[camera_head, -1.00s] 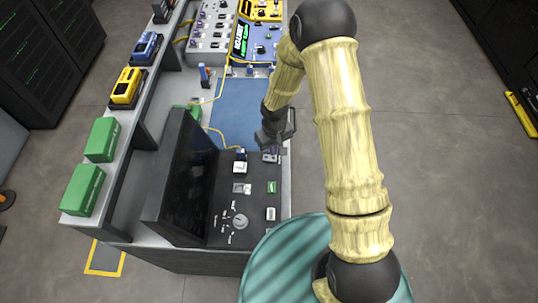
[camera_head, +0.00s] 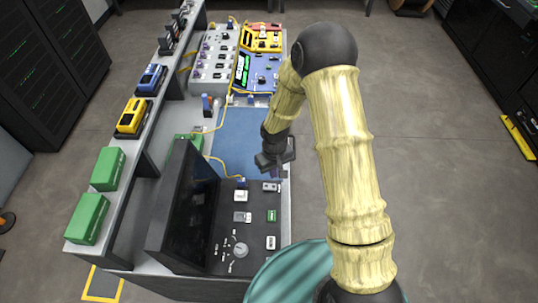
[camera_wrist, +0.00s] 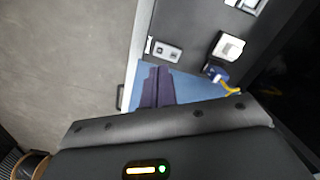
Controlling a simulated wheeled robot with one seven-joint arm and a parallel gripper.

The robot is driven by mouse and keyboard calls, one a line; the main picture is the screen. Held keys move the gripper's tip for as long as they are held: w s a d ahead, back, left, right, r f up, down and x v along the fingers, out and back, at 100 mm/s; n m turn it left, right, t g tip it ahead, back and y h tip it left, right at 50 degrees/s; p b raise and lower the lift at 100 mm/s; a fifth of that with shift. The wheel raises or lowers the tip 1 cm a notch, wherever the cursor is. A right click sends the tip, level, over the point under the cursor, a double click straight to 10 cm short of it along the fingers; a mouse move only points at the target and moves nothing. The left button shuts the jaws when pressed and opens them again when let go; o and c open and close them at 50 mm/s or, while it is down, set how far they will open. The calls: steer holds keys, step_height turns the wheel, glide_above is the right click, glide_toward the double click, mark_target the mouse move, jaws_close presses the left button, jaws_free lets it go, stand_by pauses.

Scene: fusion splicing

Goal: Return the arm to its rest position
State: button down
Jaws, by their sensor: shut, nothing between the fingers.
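My arm (camera_head: 345,150), with pale yellow segments and black joints, is bent in the head view, its elbow high and its forearm reaching down to the workbench. My gripper (camera_head: 278,172) is shut and empty above the bench's right edge, between the blue mat (camera_head: 235,135) and the black control panel (camera_head: 250,215). In the wrist view the dark purple fingers (camera_wrist: 158,72) lie together in front of the blue mat, with nothing between them. The exact height of the fingertips above the bench is hard to tell.
The dark screen (camera_head: 190,205) stands left of the panel. A yellow cable (camera_head: 225,168) crosses the mat. Yellow and blue instruments (camera_head: 255,65) stand at the bench's far end. Green boxes (camera_head: 88,217) sit on the left shelf.

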steer(key=s+d+r+m+t, duration=0.1)
steer(key=s+d+r+m, duration=0.1)
steer(key=s+d+r, duration=0.2)
steer(key=s+d+r+m, duration=0.1)
steer(key=s+d+r, duration=0.3)
steer(key=r, duration=0.6)
steer(key=s+d+r+m+t, duration=0.1)
steer(key=s+d+r+m, duration=0.1)
steer(key=s+d+r, duration=0.2)
step_height(320, 180, up, 4)
steer(key=shift+s+d+f+m+t, duration=0.25)
steer(key=shift+d+m+t, duration=0.05)
steer(key=shift+d, duration=0.5)
